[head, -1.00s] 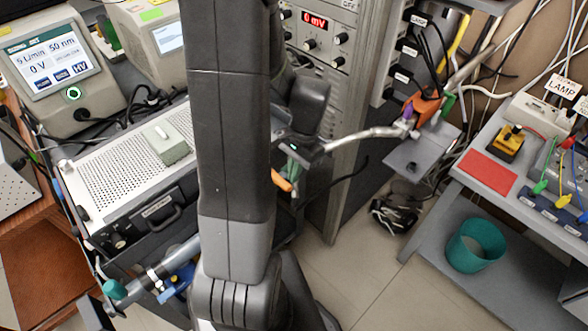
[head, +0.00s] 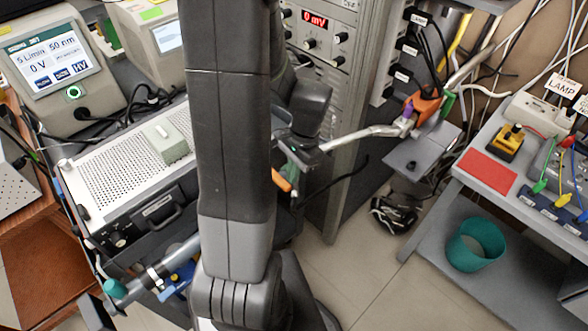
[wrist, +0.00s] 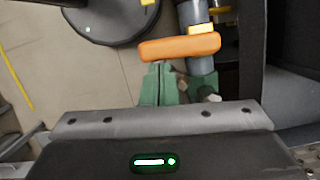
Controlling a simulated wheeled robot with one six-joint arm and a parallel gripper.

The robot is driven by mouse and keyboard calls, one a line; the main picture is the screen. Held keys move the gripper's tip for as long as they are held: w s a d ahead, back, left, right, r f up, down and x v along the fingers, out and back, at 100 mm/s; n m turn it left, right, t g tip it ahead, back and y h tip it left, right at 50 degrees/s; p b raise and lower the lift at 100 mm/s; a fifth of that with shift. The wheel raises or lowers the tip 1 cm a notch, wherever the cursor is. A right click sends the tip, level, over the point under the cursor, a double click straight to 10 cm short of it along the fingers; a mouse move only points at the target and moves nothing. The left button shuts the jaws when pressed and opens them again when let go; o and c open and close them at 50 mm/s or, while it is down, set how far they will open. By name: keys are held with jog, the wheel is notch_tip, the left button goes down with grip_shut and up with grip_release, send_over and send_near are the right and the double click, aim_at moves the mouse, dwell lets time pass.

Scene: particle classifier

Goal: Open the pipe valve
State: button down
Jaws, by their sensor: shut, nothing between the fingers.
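The pipe valve's orange handle (wrist: 180,46) lies crosswise in the wrist view, in front of a grey pipe (wrist: 192,14) with a yellow fitting. My gripper (wrist: 160,68) has green fingers that are together and empty. Their tips are right by the handle's lower edge in the picture; I cannot tell if they touch it. In the head view, part of the orange handle (head: 281,180) shows just right of my arm, close to my gripper (head: 290,178). My arm hides most of the pipe there.
A grey pipe with a blue lever (head: 180,275) runs at the lower left, beside the cart with a perforated box (head: 110,170). An instrument rack (head: 340,80) stands behind my gripper.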

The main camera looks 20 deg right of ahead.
aim_at(284, 186)
jog(key=shift+a, duration=0.1)
jog(key=m, duration=0.1)
jog(key=s+a+m, duration=0.1)
jog(key=shift+m+t, duration=0.4)
jog(key=m, duration=0.1)
jog(key=a+m+p, duration=0.1)
jog(key=shift+s+a+r+m+t, duration=0.1)
jog(key=shift+s+a+m+t, duration=0.2)
jog(key=shift+s+m, duration=0.1)
jog(key=shift+w+a+m+t+h+p, duration=0.1)
jog(key=shift+w+a+m+t+p, duration=0.15)
jog(key=shift+a+m+p, duration=0.8)
jog(key=shift+w+a+m+t+h+p, duration=0.1)
jog(key=shift+w+a+m+t+p, duration=0.1)
jog(key=shift+a+m+p, duration=0.85)
jog(key=shift+w+a+m+t+h+p, duration=0.2)
jog(key=shift+a+m+p, duration=0.4)
jog(key=shift+m, duration=0.8)
jog(key=shift+a, duration=0.25)
